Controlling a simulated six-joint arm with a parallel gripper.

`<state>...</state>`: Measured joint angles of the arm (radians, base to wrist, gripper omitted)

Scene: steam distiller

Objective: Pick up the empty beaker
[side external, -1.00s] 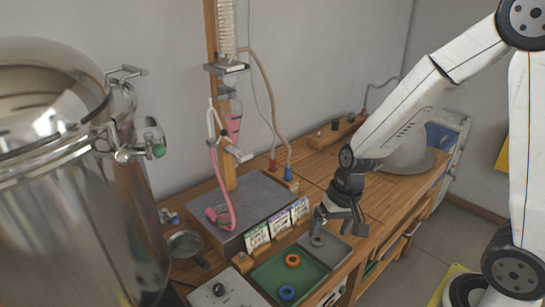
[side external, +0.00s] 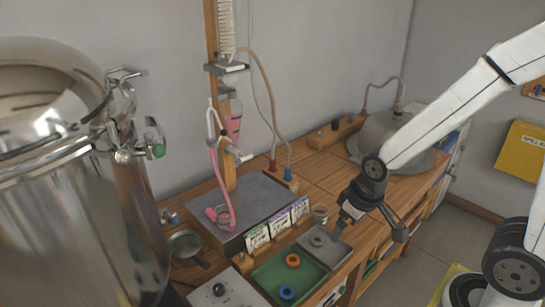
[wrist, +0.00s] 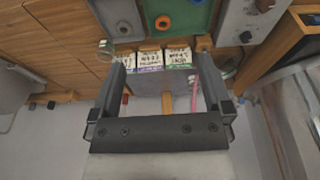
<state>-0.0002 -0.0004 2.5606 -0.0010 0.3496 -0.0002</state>
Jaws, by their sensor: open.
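A small clear glass vessel (side external: 320,214), which looks like an empty beaker, stands behind the grey tray, at the right end of the row of label cards. It also shows faintly in the wrist view (wrist: 105,46), left of the cards. My gripper (side external: 372,226) is open and empty, to the right of this vessel and apart from it. In the wrist view my gripper's two fingers (wrist: 165,68) are spread wide with nothing held between them.
The grey tray (side external: 338,250) and green tray (side external: 262,279) hold small rings. Label cards (side external: 278,228) stand before the metal plate (side external: 262,194). A large steel vessel (side external: 75,220) fills the left. A domed metal lid (side external: 385,133) lies at the back right.

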